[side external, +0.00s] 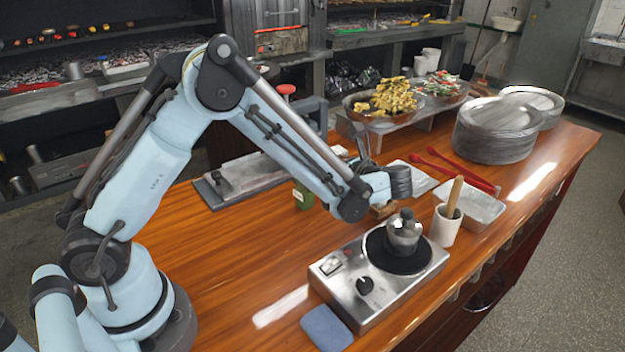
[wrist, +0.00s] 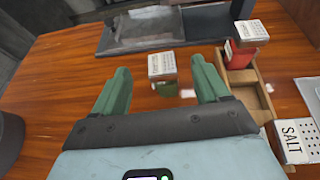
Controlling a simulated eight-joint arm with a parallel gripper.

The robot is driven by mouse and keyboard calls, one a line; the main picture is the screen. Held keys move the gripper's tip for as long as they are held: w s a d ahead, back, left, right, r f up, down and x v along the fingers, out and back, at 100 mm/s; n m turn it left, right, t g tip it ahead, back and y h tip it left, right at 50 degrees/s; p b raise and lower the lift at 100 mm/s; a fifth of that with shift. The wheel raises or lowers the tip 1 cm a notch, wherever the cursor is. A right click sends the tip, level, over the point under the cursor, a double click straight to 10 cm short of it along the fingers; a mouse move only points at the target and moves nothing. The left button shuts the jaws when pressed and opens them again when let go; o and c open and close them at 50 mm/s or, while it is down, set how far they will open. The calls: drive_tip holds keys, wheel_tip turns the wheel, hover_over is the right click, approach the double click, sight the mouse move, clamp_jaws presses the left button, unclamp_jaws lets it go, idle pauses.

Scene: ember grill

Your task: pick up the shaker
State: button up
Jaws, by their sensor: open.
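A green shaker with a pale perforated lid (wrist: 167,66) stands on the wooden counter in the wrist view. Its green body also shows in the side external view (side external: 303,196), left of my forearm. My gripper (wrist: 161,68) has two green fingers, spread open and empty. The shaker appears between and just beyond the fingertips, with no visible contact. In the side external view the fingers are hidden by my arm. A red shaker with a pale lid (wrist: 249,36) is in a wooden caddy (wrist: 262,97). A shaker marked SALT (wrist: 293,132) is at the right edge.
A grey metal tray (side external: 245,178) lies beyond the green shaker. A steel hot plate (side external: 350,283) with a moka pot (side external: 404,231) is at the front, beside a mortar (side external: 445,226). Stacked plates (side external: 495,130) stand at the right.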

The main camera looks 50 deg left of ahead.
sight(305, 192)
wheel_tip(305, 192, down, 3)
drive_tip(key=shift+r, duration=0.1)
drive_tip(key=shift+a+f, duration=0.2)
drive_tip(key=shift+f, duration=0.15)
drive_tip(key=shift+x, duration=3.55)
drive_tip(key=c, duration=1.1)
drive_tip(key=shift+r, duration=0.2)
